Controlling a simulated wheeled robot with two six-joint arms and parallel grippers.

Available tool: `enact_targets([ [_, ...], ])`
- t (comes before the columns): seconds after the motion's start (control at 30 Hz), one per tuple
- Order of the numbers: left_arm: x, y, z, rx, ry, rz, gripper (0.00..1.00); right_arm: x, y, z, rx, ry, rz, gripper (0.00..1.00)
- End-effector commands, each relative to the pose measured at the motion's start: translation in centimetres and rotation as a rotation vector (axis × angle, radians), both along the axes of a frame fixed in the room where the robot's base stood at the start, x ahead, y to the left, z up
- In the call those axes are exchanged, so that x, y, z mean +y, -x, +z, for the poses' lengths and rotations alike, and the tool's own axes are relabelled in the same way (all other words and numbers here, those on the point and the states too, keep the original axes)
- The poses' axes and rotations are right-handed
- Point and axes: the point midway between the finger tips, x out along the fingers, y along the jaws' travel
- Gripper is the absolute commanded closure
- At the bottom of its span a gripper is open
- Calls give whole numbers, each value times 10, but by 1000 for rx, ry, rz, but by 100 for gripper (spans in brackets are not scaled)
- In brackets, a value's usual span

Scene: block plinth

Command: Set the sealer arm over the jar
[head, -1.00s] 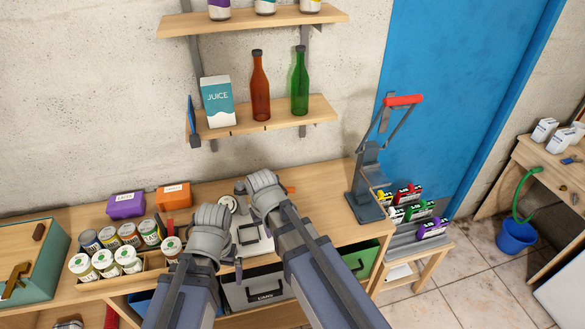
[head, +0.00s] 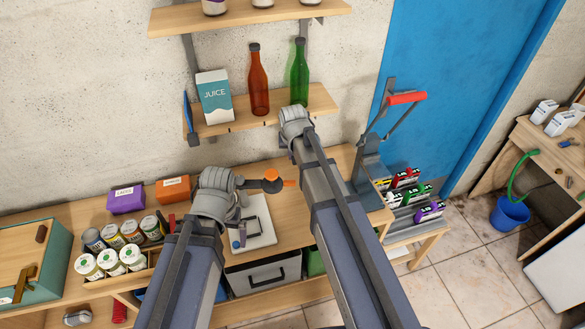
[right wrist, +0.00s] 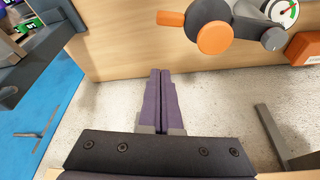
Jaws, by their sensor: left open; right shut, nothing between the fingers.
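The sealer shows its dark and orange hub (head: 272,182) with an orange handle pointing right, above a white base plate (head: 262,228) on the bench. The right wrist view shows its orange knob (right wrist: 215,37) and a round gauge (right wrist: 283,11). My left gripper (head: 240,236) is open over the left part of the plate, and its wrist hides part of the sealer. My right gripper (right wrist: 161,72) is shut and empty, beyond the sealer towards the wall. Several jars (head: 131,256) with pale lids stand at the left; I cannot tell which is the task's jar, or see one under the sealer.
A grey lever press (head: 368,165) with a red handle stands at the bench's right end. A juice carton (head: 214,97) and two bottles stand on the wall shelf above. Purple (head: 126,200) and orange (head: 173,190) boxes sit at the back left. The bench right of the plate is clear.

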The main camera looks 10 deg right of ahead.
Motion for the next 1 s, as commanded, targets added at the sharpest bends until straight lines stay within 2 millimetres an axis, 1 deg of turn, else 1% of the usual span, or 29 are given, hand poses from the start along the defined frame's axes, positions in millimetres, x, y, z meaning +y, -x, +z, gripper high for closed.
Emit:
enact_targets([
  [0.17, 0, 0, -11, 0, 0, -2, 0, -1, -3, -11, 0, 0, 0, 100],
  [0.27, 0, 0, -21, 0, -1, -4, 0, -1, -6, -21, 1, 0, 1, 100],
  [0.8, 0, 0, -96, 1, -2, -16, 0, -7, -31, -96, 1, 0, 0, 100],
  [0.87, 0, 0, -103, 1, -2, -15, 0, -8, -33, -104, 1, 0, 0, 100],
  [0.9, 0, 0, -94, 1, -2, -15, 0, -5, -17, -94, 1, 0, 2, 100],
  [1.0, 0, 0, -93, 1, -2, -15, 0, -1, -1, -93, 1, 0, 2, 100],
])
